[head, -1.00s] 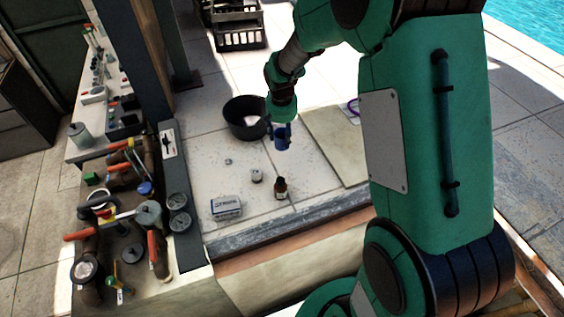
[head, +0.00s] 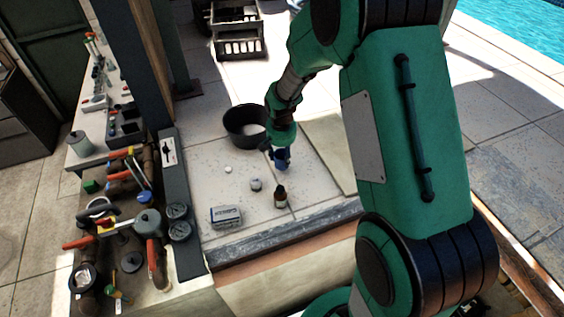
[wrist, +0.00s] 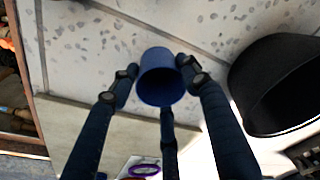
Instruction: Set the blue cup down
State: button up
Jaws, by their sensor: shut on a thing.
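The blue cup (head: 282,162) is in my gripper, over the pale tiled surface, in front and right of the black bucket in the head view. In the wrist view the blue cup (wrist: 160,78) sits between the dark fingers of my gripper (wrist: 158,82), which are shut on its sides. My gripper (head: 279,156) points downward in the head view. Whether the cup's base touches the tiles is hard to tell.
A black bucket (head: 245,124) stands close to the cup. A brown bottle (head: 280,196), a small grey jar (head: 256,184), a white disc (head: 228,169) and a grey box (head: 226,216) stand nearer. Valves and gauges crowd the left.

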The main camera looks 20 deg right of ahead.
aim_at(282, 162)
jog(key=shift+f, duration=1.75)
jog(key=shift+f, duration=0.15)
jog(key=o, duration=0.9)
jog(key=shift+o, duration=0.2)
jog(key=shift+r, duration=0.2)
notch_tip(282, 162, up, 12)
jog(key=s, duration=0.1)
jog(key=shift+s+a, duration=0.3)
jog(key=shift+a, duration=0.05)
